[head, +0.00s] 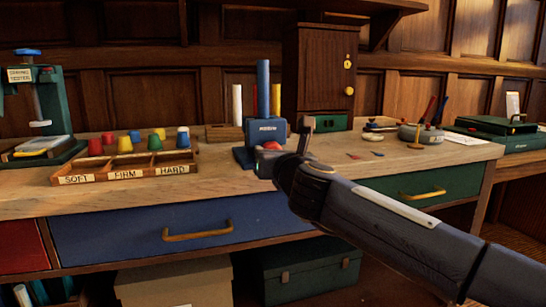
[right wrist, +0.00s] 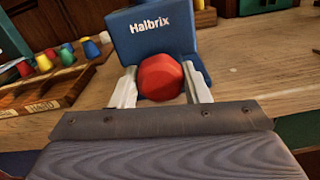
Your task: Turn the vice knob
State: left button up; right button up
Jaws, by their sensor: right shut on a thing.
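The vice (head: 268,131) is a blue block on the bench, with a tall blue bar standing up behind its front. Its red knob (head: 272,146) faces me and is partly hidden by my right gripper (head: 288,152) in the head view. In the right wrist view the knob (right wrist: 160,77) is a red faceted piece in front of the blue vice body (right wrist: 153,33). My right gripper (right wrist: 158,88) has a pale finger on each side of the knob and is shut on it. My left gripper is not in view.
A wooden tray (head: 126,177) labelled SOFT, FIRM and HARD lies left of the vice, with several coloured pieces behind it. A green press (head: 45,110) stands far left. A wooden cabinet (head: 318,75) stands behind. Drawers with handles (head: 198,231) are below the bench top.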

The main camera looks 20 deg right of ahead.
jog(key=shift+f, duration=0.1)
dwell(0.4)
jog(key=o, duration=1)
jog(key=shift+s, duration=0.1)
jog(key=s+p, duration=0.1)
jog(key=s, duration=0.6)
jog(key=shift+s+d, duration=0.15)
jog(key=shift+s, duration=0.15)
